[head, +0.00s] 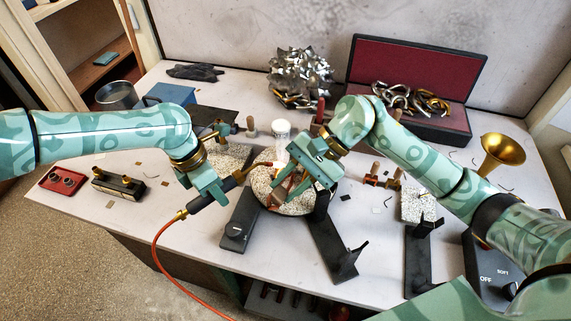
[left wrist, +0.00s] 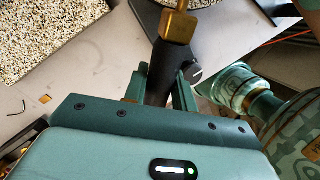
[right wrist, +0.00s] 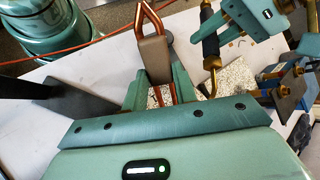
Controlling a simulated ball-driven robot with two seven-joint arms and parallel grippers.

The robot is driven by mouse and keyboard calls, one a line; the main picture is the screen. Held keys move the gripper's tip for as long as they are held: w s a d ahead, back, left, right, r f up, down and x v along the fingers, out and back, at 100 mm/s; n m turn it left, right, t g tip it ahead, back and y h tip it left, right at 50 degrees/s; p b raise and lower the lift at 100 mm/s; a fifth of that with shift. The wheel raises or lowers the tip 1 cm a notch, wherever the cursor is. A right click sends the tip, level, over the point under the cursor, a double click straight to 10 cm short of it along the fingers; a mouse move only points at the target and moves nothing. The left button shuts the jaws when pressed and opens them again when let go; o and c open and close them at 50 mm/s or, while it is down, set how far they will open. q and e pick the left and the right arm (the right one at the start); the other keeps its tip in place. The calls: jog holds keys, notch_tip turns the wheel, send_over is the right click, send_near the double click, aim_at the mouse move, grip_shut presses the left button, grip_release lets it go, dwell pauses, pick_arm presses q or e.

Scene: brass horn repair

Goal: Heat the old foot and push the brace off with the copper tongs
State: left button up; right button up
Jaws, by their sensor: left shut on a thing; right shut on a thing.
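My left gripper (head: 211,194) is shut on the black handle of a torch (head: 236,180). The torch's brass end shows in the left wrist view (left wrist: 178,27); its reddish tip points right, over a round speckled pad (head: 264,196). My right gripper (head: 290,186) is shut on the copper tongs above the same pad. In the right wrist view the tongs have a bent copper loop (right wrist: 150,17), a brown sleeve (right wrist: 155,60) and copper legs between the fingers. The brace and old foot cannot be told apart; my right gripper covers much of the pad.
Black stands (head: 333,253) and a black block (head: 240,222) crowd the front of the pad. An orange hose (head: 160,265) trails over the front edge. A brass bell (head: 502,150) stands right, beside an open red-lined case (head: 418,65).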

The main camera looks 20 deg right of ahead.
jog(key=shift+w+d, duration=0.15)
jog(key=shift+w, duration=0.05)
jog(key=shift+w+d, duration=0.5)
jog(key=shift+w, duration=0.2)
jog(key=s+a+r, duration=0.1)
jog(key=r, duration=0.1)
jog(key=s+a+r, duration=0.1)
jog(key=r, duration=0.1)
jog(key=s+r, duration=0.2)
jog(key=shift+a, duration=0.4)
